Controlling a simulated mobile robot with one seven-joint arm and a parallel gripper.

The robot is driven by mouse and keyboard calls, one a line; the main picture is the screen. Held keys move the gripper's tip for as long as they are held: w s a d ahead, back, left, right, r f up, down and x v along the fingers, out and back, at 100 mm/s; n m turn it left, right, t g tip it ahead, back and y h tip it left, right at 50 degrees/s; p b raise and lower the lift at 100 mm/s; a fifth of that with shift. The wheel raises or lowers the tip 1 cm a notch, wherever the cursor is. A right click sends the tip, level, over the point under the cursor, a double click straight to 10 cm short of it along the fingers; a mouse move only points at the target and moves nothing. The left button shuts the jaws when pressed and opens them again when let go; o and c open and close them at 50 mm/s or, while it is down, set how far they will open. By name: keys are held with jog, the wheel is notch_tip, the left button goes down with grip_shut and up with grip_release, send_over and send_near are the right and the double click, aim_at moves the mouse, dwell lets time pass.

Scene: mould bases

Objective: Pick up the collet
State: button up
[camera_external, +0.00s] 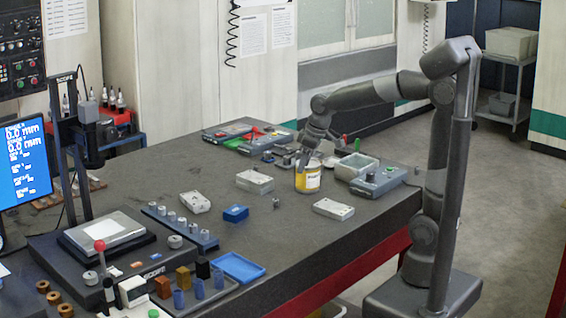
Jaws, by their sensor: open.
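A small grey piece (276,203), which may be the collet, stands alone on the dark table (330,248) near the middle; it is too small to tell its shape surely. Several similar grey cylinders (182,222) stand in a row on a long dark blue rack to the left. My gripper (303,164) is open and points down close above the yellow tin (308,181), behind and to the right of the small grey piece. I cannot tell whether the fingers touch the tin.
A blue box (235,213), a white box (333,209) and a pale grey block (255,181) lie around the small grey piece. A grey device (377,181) sits at the right edge. A measuring stand (85,150) rises at left. The table's front right is clear.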

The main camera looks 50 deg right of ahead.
jog(key=n, duration=0.1)
send_near(276, 204)
jog(key=w+f, duration=0.1)
jog(key=w+f+g, duration=0.1)
jog(key=shift+w+d+f, duration=0.25)
jog(key=shift+d+f, duration=0.1)
jog(key=shift+d, duration=0.05)
jog(key=shift+y, duration=0.3)
jog(key=shift+x, duration=2.7)
jog(key=shift+s, duration=0.2)
jog(key=shift+c, duration=0.2)
grip_shut()
